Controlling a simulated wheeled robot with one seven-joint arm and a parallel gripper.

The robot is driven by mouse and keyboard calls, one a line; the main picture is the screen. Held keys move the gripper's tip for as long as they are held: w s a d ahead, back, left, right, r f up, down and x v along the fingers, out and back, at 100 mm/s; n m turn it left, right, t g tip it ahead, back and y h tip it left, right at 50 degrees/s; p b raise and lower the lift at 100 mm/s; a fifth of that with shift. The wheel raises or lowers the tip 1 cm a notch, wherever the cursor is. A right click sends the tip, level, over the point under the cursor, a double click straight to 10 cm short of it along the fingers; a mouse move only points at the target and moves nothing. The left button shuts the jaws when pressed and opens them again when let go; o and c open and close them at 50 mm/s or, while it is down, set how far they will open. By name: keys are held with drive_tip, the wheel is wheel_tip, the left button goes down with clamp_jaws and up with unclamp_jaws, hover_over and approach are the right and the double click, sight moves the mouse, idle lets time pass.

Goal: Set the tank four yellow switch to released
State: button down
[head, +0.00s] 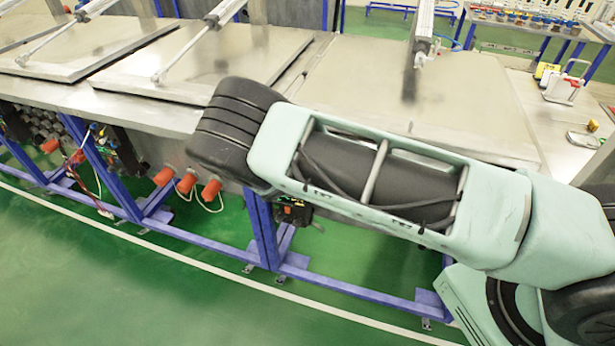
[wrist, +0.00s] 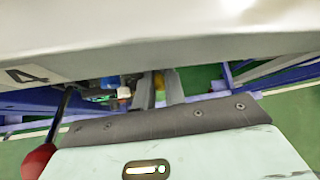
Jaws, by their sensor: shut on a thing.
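The tank's label "4" (wrist: 27,75) shows at the left of the wrist view, on the pale tank edge. Below that edge, a small yellow switch (wrist: 159,79) shows between the two grey fingers of my gripper (wrist: 160,88). The fingers are shut on the switch; their contact points are small and partly hidden. A blue part (wrist: 110,83) sits just left of the fingers. In the head view my arm crosses the tank front, and my gripper and the switch are hidden. Whether the switch is pressed or released cannot be told.
A black lever with a red ball knob (wrist: 38,160) is close at the left of the wrist view. In the head view, the metal tank tops (head: 470,95), blue frame legs (head: 262,225) and orange fittings (head: 187,183) surround my arm. Green floor (head: 150,290) is clear in front.

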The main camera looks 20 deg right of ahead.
drive_tip(key=shift+w+r+g+y+p, duration=0.2)
drive_tip(key=shift+r+g+y+p, duration=0.2)
drive_tip(key=shift+g+y, duration=0.25)
drive_tip(key=shift+a+f, duration=0.1)
drive_tip(key=c, duration=1.5)
unclamp_jaws()
drive_tip(key=shift+c, duration=0.2)
drive_tip(key=shift+s, duration=0.1)
drive_tip(key=b+v, duration=0.4)
drive_tip(key=v, duration=1.3)
drive_tip(key=shift+r, duration=0.35)
